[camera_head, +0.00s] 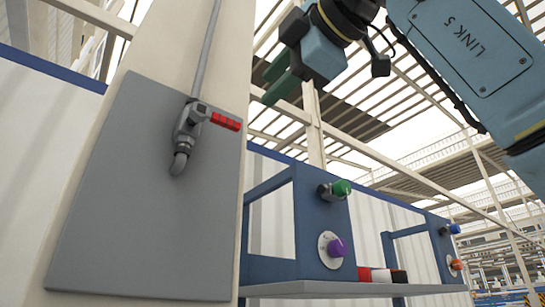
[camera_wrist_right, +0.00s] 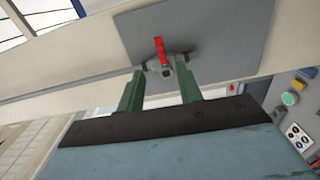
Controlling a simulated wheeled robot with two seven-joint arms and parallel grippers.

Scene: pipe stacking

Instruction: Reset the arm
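My right arm comes in from the top right of the head view. Its gripper (camera_head: 277,77) has two green fingers, held high in front of the ceiling beams. In the right wrist view the gripper (camera_wrist_right: 160,88) is open, with a clear gap and nothing between its fingers. A grey valve with a red handle (camera_head: 225,121) is on a grey panel left of and below the gripper. The red handle (camera_wrist_right: 160,50) also shows beyond the fingertips in the wrist view, with the gripper apart from it. My left gripper is in neither view.
The grey panel (camera_head: 110,210) is fixed to a beige column. To its right, a blue frame (camera_head: 310,225) carries green and purple knobs. A grey shelf (camera_head: 330,289) below holds red, white and black items (camera_head: 382,275). Open space surrounds the raised arm.

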